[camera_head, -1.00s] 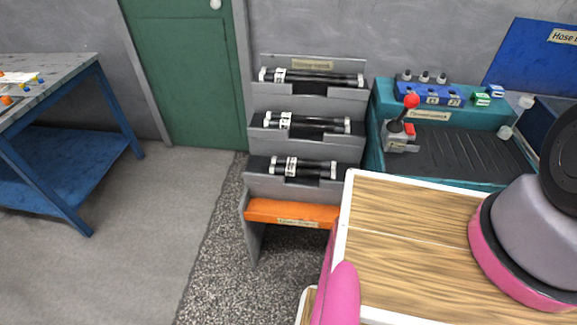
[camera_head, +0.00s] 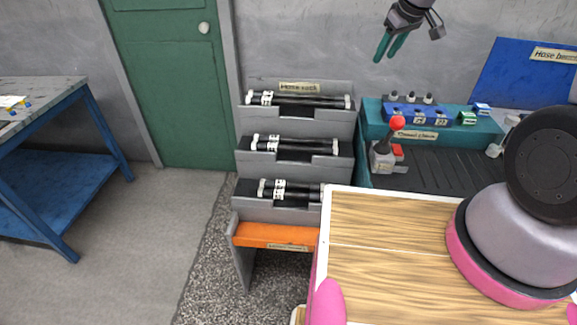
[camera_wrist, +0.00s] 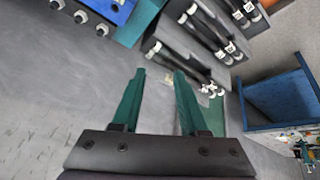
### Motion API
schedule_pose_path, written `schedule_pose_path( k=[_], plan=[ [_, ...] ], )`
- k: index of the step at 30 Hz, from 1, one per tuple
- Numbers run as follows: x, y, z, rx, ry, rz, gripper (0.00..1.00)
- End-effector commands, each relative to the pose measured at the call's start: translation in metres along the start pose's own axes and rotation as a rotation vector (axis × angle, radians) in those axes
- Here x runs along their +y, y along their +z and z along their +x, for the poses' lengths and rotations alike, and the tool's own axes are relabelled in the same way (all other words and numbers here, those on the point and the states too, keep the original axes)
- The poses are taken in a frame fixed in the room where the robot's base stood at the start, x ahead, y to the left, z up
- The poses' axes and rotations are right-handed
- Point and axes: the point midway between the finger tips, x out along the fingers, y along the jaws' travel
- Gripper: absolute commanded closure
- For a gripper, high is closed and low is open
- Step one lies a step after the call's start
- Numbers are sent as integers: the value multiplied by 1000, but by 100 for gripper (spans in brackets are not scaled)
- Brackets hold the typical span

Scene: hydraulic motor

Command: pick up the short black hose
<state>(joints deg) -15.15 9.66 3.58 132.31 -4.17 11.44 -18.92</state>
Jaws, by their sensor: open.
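The grey stepped hose rack (camera_head: 322,178) stands against the wall in the head view. Black hoses with white labels and pale ends lie on its three tiers: top hoses (camera_head: 310,100), middle hoses (camera_head: 312,147) and bottom hoses (camera_head: 306,192). Their lengths differ a little, the bottom ones looking shortest, though the wooden top hides part of their right end. The rack's hoses also show in the wrist view (camera_wrist: 185,58). My gripper (camera_head: 387,60), with green fingers, is open and empty, high above and right of the rack. It also shows in the wrist view (camera_wrist: 160,82), fingers apart.
An orange shelf (camera_head: 272,235) is below the hoses. A blue table (camera_head: 60,165) stands at left; floor between is clear.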

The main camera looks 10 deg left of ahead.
Motion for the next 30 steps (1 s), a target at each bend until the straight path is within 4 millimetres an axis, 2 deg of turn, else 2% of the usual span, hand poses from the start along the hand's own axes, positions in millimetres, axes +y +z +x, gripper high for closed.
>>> schedule_pose_path(
  k=[1, 5, 8, 11, 15, 18, 21, 25, 30],
  plan=[
    [-14, 0, 29, -14, -21, -68, 57],
    [-49, 2, 94, -15, -70, -252, 57],
    [-82, 12, 143, -9, -115, -391, 57],
    [-118, 28, 190, 2, -165, -522, 57],
    [-173, 64, 249, 27, -243, -698, 57],
    [-208, 92, 282, 49, -296, -803, 57],
    [-235, 117, 304, 71, -337, -879, 57],
    [-255, 138, 319, 90, -368, -935, 57],
    [-266, 145, 336, 97, -379, -954, 57]
  ],
)
